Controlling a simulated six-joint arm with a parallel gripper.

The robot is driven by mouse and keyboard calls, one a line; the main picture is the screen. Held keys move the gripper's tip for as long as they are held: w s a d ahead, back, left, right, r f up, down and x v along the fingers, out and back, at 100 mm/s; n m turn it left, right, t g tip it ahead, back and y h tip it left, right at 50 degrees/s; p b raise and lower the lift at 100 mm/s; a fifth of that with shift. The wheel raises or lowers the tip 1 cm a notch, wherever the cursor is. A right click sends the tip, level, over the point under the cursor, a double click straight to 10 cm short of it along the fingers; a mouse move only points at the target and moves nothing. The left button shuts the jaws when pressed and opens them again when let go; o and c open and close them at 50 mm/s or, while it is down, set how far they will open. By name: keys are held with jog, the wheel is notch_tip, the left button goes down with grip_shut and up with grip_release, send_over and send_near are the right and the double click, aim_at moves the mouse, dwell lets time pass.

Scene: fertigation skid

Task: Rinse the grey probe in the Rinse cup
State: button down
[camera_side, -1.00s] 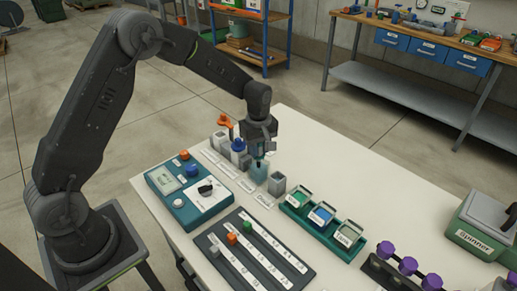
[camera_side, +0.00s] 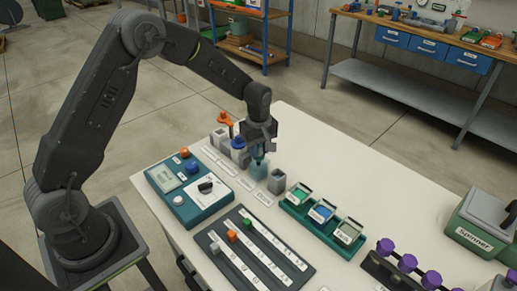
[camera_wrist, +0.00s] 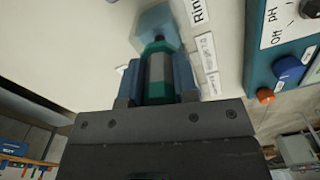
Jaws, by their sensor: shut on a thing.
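My gripper (camera_side: 258,148) is shut on the probe, which points down. In the wrist view the probe (camera_wrist: 157,72) has a grey band between teal parts and a dark lower end, held between the blue-grey fingers (camera_wrist: 157,85). In the wrist view the cup (camera_wrist: 152,20) lies beyond the dark end, beside a label partly reading "Rin". The dark end overlaps the cup in the picture; I cannot tell how far it is inside.
A grey holder (camera_side: 277,182) stands right of the cup. A blue-topped item (camera_side: 238,145) and an orange-topped item (camera_side: 225,119) stand to its left. The teal meter box (camera_side: 190,190), slotted panel (camera_side: 262,252) and green tray (camera_side: 297,208) are nearer the front.

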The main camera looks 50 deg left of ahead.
jog(key=shift+r, duration=0.55)
jog(key=shift+f, duration=0.8)
jog(key=shift+r, duration=0.1)
jog(key=shift+r, duration=4.15)
